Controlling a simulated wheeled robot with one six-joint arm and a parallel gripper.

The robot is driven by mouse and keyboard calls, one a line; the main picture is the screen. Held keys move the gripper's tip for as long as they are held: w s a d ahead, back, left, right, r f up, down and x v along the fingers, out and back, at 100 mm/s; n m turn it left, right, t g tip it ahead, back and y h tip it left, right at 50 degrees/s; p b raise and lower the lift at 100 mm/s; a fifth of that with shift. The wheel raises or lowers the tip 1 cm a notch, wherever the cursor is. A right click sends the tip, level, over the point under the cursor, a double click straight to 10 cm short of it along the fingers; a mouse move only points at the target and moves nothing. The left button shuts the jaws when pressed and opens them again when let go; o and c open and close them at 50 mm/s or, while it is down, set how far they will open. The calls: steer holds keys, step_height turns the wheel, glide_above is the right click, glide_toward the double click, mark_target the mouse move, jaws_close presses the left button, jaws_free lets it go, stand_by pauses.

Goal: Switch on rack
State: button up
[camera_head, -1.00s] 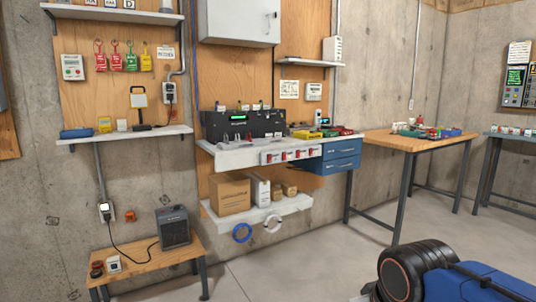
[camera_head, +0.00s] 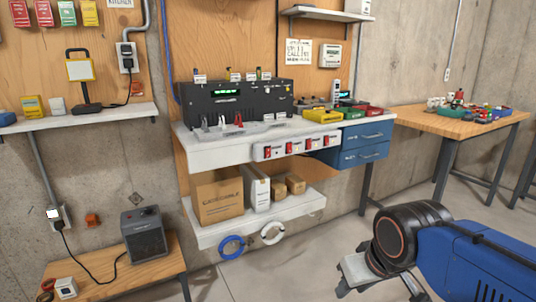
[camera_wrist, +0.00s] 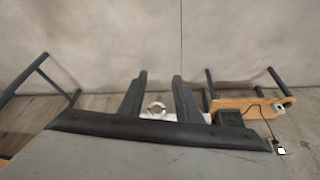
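A black rack unit (camera_head: 240,104) with a green lit display stands on the white wall shelf. A white strip (camera_head: 297,146) with several red switches runs along the shelf's front edge; its labels and switch positions are too small to read. I cannot tell which of these the task calls the rack. In the wrist view, my gripper (camera_wrist: 159,76) has two dark fingers apart with nothing between them. It is well away from the shelf.
Blue drawers (camera_head: 360,145) hang right of the strip. Cardboard boxes (camera_head: 219,200) stand on the lower shelf (camera_head: 258,229), with blue (camera_head: 231,246) and white cable coils at its front edge. A heater (camera_head: 144,234) sits on a low wooden bench at left. Floor in front is clear.

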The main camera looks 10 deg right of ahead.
steer(key=shift+w+r, duration=0.15)
jaws_close()
steer(key=w+a+r+m+t+y, duration=0.1)
steer(key=w+r+m, duration=0.4)
steer(key=w, duration=0.7)
steer(key=w+r+m+t, duration=0.2)
steer(key=w+r+m, duration=0.3)
steer(key=w+r, duration=0.4)
steer(key=w+a+r+m+t+y, duration=0.1)
steer(key=w+r+m, duration=0.4)
steer(key=w, duration=0.9)
step_height(320, 180, up, 3)
steer(key=shift+w+a+r+t+y, duration=0.1)
steer(key=shift+w+a+t+y, duration=0.2)
steer(key=shift+w+a, duration=0.1)
